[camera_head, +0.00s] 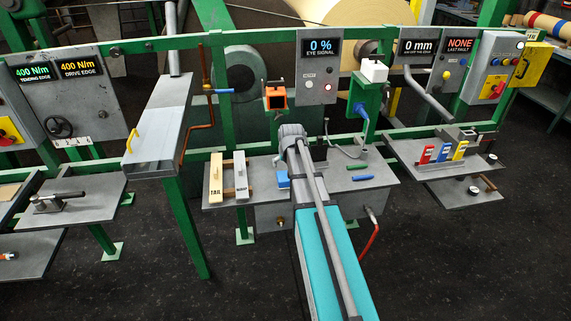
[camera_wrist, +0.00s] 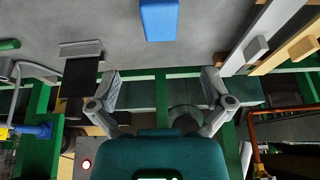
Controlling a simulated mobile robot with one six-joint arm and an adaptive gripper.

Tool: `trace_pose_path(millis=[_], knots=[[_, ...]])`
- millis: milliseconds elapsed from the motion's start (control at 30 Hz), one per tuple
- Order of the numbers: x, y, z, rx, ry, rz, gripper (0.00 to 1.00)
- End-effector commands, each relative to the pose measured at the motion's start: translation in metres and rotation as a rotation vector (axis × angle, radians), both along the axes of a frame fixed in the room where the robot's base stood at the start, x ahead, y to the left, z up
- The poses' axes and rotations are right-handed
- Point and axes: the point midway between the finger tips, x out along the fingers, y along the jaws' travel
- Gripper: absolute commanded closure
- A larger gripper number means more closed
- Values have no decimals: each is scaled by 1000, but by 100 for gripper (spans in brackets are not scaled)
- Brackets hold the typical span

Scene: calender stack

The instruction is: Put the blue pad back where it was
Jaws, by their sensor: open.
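The blue pad (camera_head: 283,179) lies on the grey bench (camera_head: 330,186), just left of my arm in the head view, which covers part of the area beside it. In the wrist view the blue pad (camera_wrist: 159,18) is a plain blue block at the top centre, cut by the picture edge. My gripper (camera_wrist: 160,88) is open, its two fingers wide apart with nothing between them. The pad lies beyond the fingertips and apart from them. In the head view the fingers are hard to make out behind the arm's end.
A dark block with a grey plate (camera_wrist: 80,50) is near one finger in the wrist view. A green bar (camera_head: 358,166) and a blue bar (camera_head: 362,178) lie on the bench's right. Green rails run behind.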

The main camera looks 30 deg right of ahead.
Motion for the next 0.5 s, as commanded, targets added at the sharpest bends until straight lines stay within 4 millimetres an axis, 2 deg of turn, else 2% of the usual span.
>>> trace_pose_path(millis=[267,367,500], knots=[[-2,2,0,1,3,2,0],[-8,13,-1,3,14,13,0],[-30,44,-4,13,57,46,0]])
